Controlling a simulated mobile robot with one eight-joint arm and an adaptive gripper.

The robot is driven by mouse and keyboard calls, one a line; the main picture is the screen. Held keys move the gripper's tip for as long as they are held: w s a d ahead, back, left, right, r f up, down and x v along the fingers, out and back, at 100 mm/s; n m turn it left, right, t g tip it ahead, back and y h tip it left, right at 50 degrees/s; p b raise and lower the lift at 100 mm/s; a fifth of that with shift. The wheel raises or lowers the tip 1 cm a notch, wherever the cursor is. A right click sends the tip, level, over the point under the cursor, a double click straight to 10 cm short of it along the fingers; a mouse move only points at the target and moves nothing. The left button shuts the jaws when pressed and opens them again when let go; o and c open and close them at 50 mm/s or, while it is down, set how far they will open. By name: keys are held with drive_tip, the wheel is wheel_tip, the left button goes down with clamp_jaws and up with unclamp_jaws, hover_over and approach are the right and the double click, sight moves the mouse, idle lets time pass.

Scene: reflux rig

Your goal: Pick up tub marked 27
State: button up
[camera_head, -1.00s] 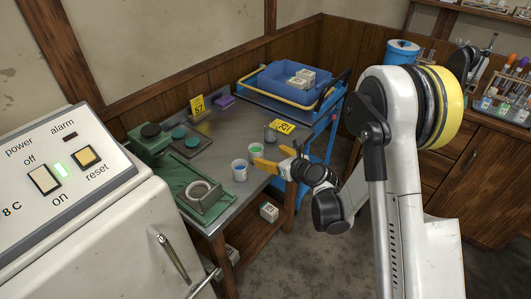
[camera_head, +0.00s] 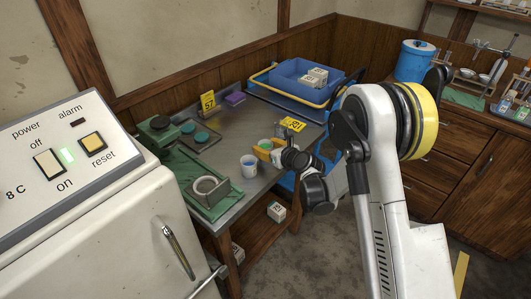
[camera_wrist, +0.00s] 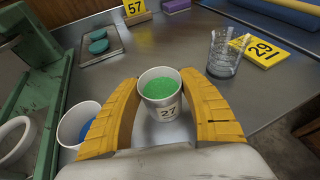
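The tub marked 27 (camera_wrist: 162,103) is a small white cup with green contents, upright on the metal bench. In the wrist view it stands between the two yellow fingers of my gripper (camera_wrist: 161,92). The fingers are spread on either side of its rim, very close; I cannot tell whether they touch it. In the head view my gripper (camera_head: 268,149) is low over the bench, with the green-filled tub partly hidden by its fingers.
A similar tub with blue contents (camera_wrist: 78,125) stands just outside the left finger. A green stand (camera_head: 160,140) is at the bench's left. A blue tray (camera_head: 297,82) lies beyond.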

drive_tip(key=c, duration=0.5)
drive_tip(key=shift+r, duration=0.15)
drive_tip(key=shift+r+p, duration=0.7)
drive_tip(key=shift+r, duration=0.4)
drive_tip(key=shift+r+p, duration=0.4)
drive_tip(key=shift+r, duration=0.5)
drive_tip(key=shift+s+d+r+p, duration=0.5)
drive_tip(key=shift+d+r, duration=0.6)
drive_tip(key=shift+d, duration=0.75)
drive_tip(key=shift+s+d+r+p, duration=0.35)
drive_tip(key=shift+d+r+p, duration=0.6)
drive_tip(key=shift+d, duration=0.95)
drive_tip(key=shift+s+d+r+p, duration=0.4)
drive_tip(key=shift+d+r, duration=0.85)
drive_tip(key=shift+d, duration=0.6)
